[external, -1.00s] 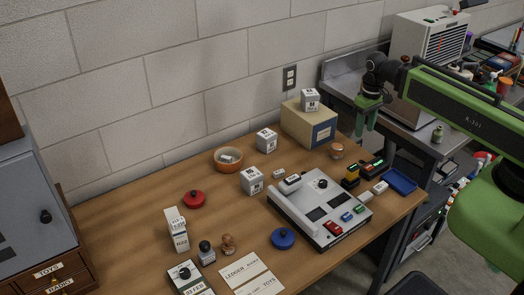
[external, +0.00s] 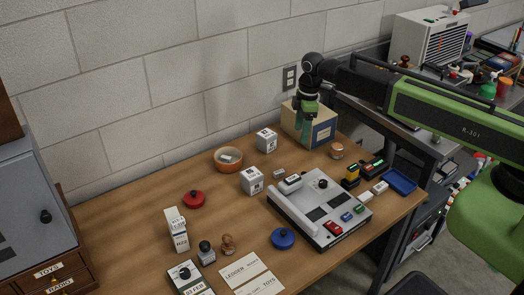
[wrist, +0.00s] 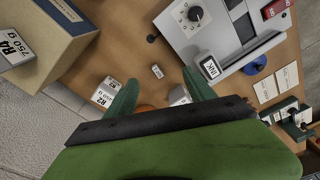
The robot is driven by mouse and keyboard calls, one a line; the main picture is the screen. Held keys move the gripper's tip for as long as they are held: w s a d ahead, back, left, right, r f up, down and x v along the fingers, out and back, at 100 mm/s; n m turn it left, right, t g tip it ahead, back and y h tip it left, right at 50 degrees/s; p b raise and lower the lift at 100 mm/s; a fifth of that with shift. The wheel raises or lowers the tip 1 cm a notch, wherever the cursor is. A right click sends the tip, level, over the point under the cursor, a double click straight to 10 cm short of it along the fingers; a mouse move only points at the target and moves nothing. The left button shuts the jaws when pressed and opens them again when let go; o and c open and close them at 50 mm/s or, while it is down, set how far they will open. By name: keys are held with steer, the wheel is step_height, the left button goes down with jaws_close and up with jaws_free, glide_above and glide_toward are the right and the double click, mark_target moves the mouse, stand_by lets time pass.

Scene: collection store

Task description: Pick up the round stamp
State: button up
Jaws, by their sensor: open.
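A wooden stamp (external: 228,243) with a rounded knob handle stands upright near the front left of the table in the external view. It looks like the round stamp, though its printing face is hidden. A small dark-topped item (external: 206,252) stands just left of it. My gripper (external: 303,137) is open and empty, pointing down in front of the cardboard box at the back of the table, well away from the stamp. Its two green fingers (wrist: 155,82) are spread apart in the wrist view, with nothing held between them.
A grey device (external: 320,208) fills the table's right middle. White cubes (external: 252,181), an orange bowl (external: 228,159), a red lid (external: 194,199) and a blue lid (external: 284,238) stand around. The cardboard box (external: 322,130) is beside my gripper. Bare wood lies at the centre left.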

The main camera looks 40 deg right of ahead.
steer(key=a+n, duration=0.4)
steer(key=a, duration=1.5)
steer(key=n+b, duration=0.1)
steer(key=n, duration=0.3)
glide_toward(227, 245)
steer(key=shift+g, duration=0.3)
steer(key=f+b, duration=0.1)
steer(key=b, duration=0.3)
steer(key=f+b, duration=0.2)
steer(key=b, duration=0.2)
steer(key=f+b, duration=0.2)
steer(key=b, duration=0.2)
steer(key=shift+w+a, duration=0.2)
steer(key=shift+w, duration=0.05)
step_height(227, 245, down, 5)
steer(key=b, duration=0.5)
steer(key=shift+w+a+f+b, duration=0.15)
steer(key=shift+a+f+b, duration=0.05)
steer(key=shift+b, duration=0.1)
steer(key=shift+r, duration=0.2)
jaws_close()
